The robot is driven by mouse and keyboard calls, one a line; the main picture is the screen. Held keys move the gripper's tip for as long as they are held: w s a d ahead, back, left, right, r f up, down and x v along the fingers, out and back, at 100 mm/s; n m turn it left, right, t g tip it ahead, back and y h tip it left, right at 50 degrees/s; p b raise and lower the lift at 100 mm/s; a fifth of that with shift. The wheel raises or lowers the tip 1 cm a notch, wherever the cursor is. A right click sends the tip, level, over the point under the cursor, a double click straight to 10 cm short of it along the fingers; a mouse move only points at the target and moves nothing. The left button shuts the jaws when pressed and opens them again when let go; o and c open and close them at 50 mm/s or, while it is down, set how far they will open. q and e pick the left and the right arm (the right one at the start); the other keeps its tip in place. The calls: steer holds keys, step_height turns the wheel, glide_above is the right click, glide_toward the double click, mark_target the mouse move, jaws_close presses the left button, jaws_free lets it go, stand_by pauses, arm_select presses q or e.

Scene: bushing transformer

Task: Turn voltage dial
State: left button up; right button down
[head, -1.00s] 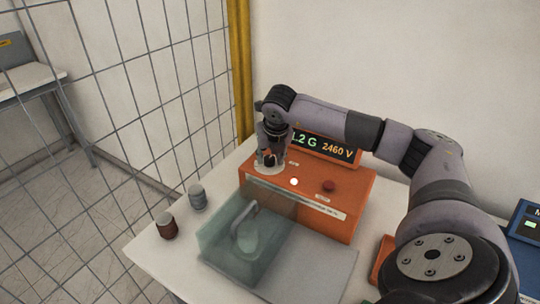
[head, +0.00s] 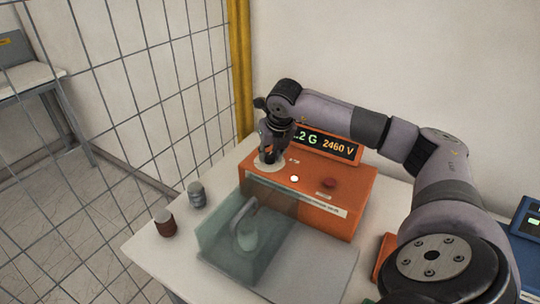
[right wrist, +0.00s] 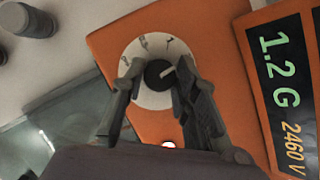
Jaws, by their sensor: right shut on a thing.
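The voltage dial (right wrist: 160,75) is a black knob with a white pointer line on a round white scale plate (right wrist: 150,98), on top of the orange tester box (head: 340,196). My right gripper (right wrist: 152,75) is shut on the dial knob, its fingers on either side of it. In the head view my right gripper (head: 270,155) points down over the box's left end and mostly hides the knob. The display (head: 328,144) reads 2460 V, with a green 1.2 G clearer in the right wrist view. My left gripper is not in view.
A red button (head: 329,183) and a lit white lamp (head: 294,179) are on the box top. A clear cover with a handle (head: 240,240) stands in front. A grey cylinder (head: 196,195) and a brown one (head: 165,222) stand at left. A wire fence (head: 110,100) borders the table.

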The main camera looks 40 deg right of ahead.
steer(key=shift+d+f+n+y+b, duration=0.15)
steer(key=shift+n+y+b, duration=0.15)
steer(key=shift+n+b, duration=0.4)
steer(key=shift+n+y+b, duration=0.35)
steer(key=shift+n+y, duration=0.05)
steer(key=shift+n, duration=0.6)
steer(key=shift+n+y, duration=0.3)
steer(key=shift+n, duration=0.6)
steer(key=n, duration=0.1)
steer(key=n+y, duration=0.1)
steer(key=shift+r+n, duration=0.25)
steer(key=shift+n, duration=0.15)
steer(key=n+y, duration=0.1)
steer(key=n, duration=0.1)
steer(key=n+g+y+p, duration=0.1)
steer(key=n, duration=0.2)
steer(key=shift+w+d+r, duration=0.1)
steer(key=shift+w+d, duration=0.05)
steer(key=n+g+p, duration=0.1)
steer(key=n, duration=0.4)
steer(key=shift+w+y, duration=0.1)
steer(key=shift+y, duration=0.3)
steer(key=n+g, duration=0.1)
steer(key=n, duration=0.2)
steer(key=shift+n+g, duration=0.3)
steer(key=shift+g, duration=0.1)
steer(key=shift+w+n+g, duration=0.15)
steer(key=shift+n+g, duration=0.65)
steer(key=shift+n, duration=1)
steer(key=shift+d, duration=0.1)
